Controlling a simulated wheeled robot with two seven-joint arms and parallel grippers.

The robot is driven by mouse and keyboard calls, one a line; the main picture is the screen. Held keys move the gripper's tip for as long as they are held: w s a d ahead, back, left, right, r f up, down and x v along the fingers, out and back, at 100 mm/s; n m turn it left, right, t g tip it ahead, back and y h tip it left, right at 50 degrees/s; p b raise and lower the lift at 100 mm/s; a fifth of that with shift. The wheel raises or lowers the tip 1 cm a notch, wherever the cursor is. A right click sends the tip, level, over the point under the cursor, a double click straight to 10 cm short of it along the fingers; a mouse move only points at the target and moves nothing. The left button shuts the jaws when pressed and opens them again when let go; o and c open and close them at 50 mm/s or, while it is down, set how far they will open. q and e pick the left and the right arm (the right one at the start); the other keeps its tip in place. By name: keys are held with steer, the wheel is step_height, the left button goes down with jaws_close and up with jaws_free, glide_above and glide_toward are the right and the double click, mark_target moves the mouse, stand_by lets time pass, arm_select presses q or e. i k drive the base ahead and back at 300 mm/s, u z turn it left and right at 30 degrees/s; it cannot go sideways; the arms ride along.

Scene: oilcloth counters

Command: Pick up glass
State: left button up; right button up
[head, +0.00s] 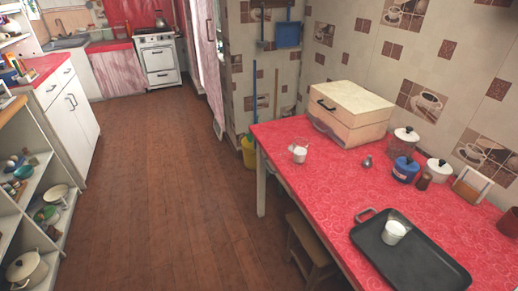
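A clear glass (299,152) with something white in its lower part stands upright on the red patterned table (310,185), near its far left part. A second glass or cup (394,232) with white contents stands on the dark tray (412,262) at the near right of the table. The frame does not show which one the task means. Neither of my grippers is in view.
A wooden bread box (350,112), blue canister (405,170), white-lidded jars, a small metal funnel-like item (367,162) and a napkin holder line the wall side. A stool (312,250) is under the table. The wooden floor (170,200) is clear.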

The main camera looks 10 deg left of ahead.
mark_target(300, 154)
steer(key=u, duration=0.05)
steer(key=k, duration=0.5)
steer(key=u, duration=1)
steer(key=i, duration=0.85)
steer(key=z, duration=2.4)
steer(key=i, duration=0.35)
steer(key=u, duration=0.05)
